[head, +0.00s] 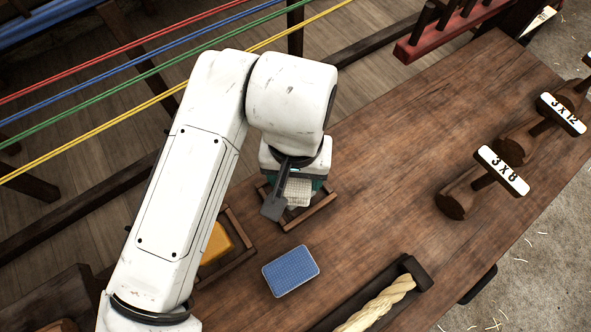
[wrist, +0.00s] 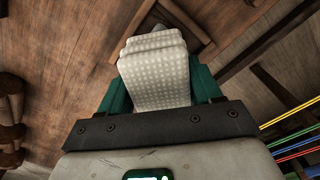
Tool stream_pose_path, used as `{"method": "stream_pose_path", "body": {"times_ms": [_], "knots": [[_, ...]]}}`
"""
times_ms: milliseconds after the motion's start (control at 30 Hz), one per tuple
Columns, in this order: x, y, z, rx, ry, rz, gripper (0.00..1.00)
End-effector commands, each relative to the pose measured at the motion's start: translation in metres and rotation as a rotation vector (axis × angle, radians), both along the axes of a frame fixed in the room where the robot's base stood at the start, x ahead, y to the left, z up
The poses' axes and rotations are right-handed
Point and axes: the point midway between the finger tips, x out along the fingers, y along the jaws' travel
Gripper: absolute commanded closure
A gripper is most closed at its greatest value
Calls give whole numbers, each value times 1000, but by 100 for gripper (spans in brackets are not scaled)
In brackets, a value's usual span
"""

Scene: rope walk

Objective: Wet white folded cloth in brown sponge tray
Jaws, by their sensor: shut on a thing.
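My gripper (head: 293,190) is shut on the white folded cloth (wrist: 155,75), which has a fine dotted pattern. In the wrist view the cloth stands between two green fingers. In the head view the cloth (head: 298,192) is partly hidden by my gripper. A brown wooden frame (head: 318,213) lies on the table around and under the cloth; whether the cloth touches it I cannot tell. A brown tray (head: 240,262) holding a yellow sponge (head: 217,243) is left of and nearer than the frame, partly hidden by my arm.
A blue pad (head: 290,270) lies on the wooden table in front. A dark holder (head: 415,272) with pale rope is at the front right. Wooden pieces labelled 3x8 (head: 502,171) and 3x12 (head: 562,114) stand at right. Coloured ropes (head: 130,70) run at upper left.

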Motion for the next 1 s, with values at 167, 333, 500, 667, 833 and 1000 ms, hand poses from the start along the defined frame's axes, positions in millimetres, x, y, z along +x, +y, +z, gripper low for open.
{"method": "stream_pose_path", "body": {"times_ms": [167,333,500,667,833,1000], "knots": [[0,0,0,0,0,0,60],[0,0,0,0,0,0,60],[0,0,0,0,0,0,60],[0,0,-1,0,0,0,60],[0,0,-3,1,0,0,60],[0,0,-5,1,0,0,60]]}}
